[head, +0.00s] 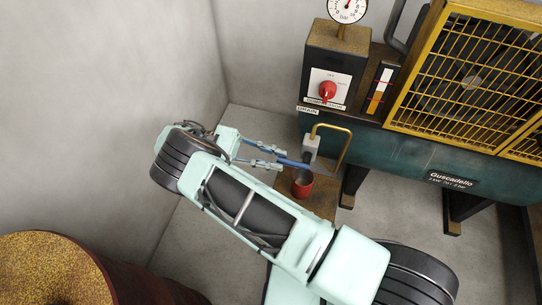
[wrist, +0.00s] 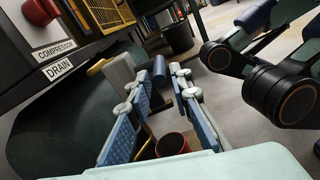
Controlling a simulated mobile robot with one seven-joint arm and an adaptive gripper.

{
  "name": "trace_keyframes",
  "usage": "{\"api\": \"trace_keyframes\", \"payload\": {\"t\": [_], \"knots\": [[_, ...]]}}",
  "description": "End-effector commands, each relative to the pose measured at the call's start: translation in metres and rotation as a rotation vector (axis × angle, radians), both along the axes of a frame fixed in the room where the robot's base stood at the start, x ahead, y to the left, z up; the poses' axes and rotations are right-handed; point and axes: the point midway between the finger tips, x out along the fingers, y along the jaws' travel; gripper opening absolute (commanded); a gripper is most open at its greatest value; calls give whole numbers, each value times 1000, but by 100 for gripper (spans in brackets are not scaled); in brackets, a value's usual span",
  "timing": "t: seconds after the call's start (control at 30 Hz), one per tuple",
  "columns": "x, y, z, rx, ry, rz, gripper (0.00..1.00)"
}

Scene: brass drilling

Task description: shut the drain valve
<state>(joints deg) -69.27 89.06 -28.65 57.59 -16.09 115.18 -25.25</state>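The drain valve (head: 310,146) is a grey block with a curved brass pipe, below the DRAIN label (head: 307,110) on the compressor. In the wrist view its grey body (wrist: 120,72) stands left of my fingers. Its blue lever (head: 294,163) points left toward my gripper (head: 282,157). In the wrist view the lever's rounded end (wrist: 159,70) shows between the fingertips of my gripper (wrist: 162,78). The two fingers are apart, one on each side of the lever end. I cannot tell whether the left fingertip touches it.
A red cup (head: 302,184) stands on a brown surface below the valve. The compressor's dark green tank (head: 390,155) and yellow grille (head: 465,70) are to the right. A red switch (head: 327,91) is above. Grey walls close in at the left. A rusty drum (head: 45,270) stands lower left.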

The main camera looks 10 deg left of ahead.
Motion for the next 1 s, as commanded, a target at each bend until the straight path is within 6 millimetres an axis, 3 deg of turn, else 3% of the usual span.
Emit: {"api": "trace_keyframes", "payload": {"t": [0.87, 1.0], "knots": [[1, 9, 1, 11, -2, 14, 19], [3, 15, 11, 51, 2, 31, 19]]}}
